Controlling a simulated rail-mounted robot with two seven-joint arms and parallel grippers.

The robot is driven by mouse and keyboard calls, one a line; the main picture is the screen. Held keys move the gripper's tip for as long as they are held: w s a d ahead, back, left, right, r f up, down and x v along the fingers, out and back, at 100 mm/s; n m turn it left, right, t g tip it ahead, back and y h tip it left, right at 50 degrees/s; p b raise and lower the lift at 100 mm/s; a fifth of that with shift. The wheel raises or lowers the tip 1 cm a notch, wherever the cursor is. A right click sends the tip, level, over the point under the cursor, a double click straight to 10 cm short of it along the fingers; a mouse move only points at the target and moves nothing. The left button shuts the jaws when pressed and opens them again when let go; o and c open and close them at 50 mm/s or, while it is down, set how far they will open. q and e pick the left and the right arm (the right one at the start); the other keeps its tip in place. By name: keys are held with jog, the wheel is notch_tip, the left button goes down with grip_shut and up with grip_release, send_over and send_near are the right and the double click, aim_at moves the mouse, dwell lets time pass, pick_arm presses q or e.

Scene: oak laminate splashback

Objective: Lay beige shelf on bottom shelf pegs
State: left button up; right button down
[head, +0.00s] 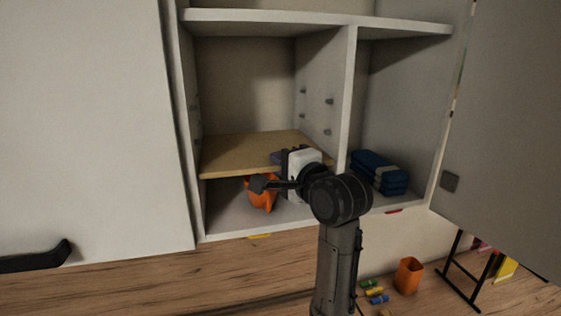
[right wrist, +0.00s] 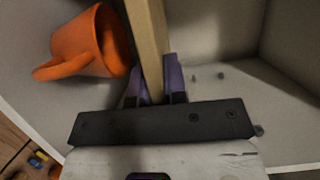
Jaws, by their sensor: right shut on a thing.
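The beige shelf (head: 250,150) lies roughly level inside the left cabinet compartment, low above its floor. My right gripper (head: 278,160) is shut on its front edge, near the right end. In the right wrist view the shelf (right wrist: 148,45) is seen edge-on between the purple fingers (right wrist: 155,80). Several grey shelf pegs (head: 328,131) stick out of the divider above the shelf; two pegs (right wrist: 208,76) show in the wrist view. Whether the shelf touches pegs beneath it is hidden. My left gripper is not in view.
An orange mug (head: 262,194) stands on the compartment floor under the shelf, close to my right gripper; it also shows in the wrist view (right wrist: 85,45). Folded blue cloth (head: 378,172) lies in the right compartment. An orange cup (head: 408,275) stands on the wooden counter below.

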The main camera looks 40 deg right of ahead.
dwell(0.3)
jog(key=c, duration=1.1)
grip_release()
jog(key=s+b, duration=0.3)
jog(key=s, duration=1)
jog(key=shift+s+a+b, duration=0.35)
jog(key=shift+s+a, duration=0.05)
jog(key=shift+a, duration=0.05)
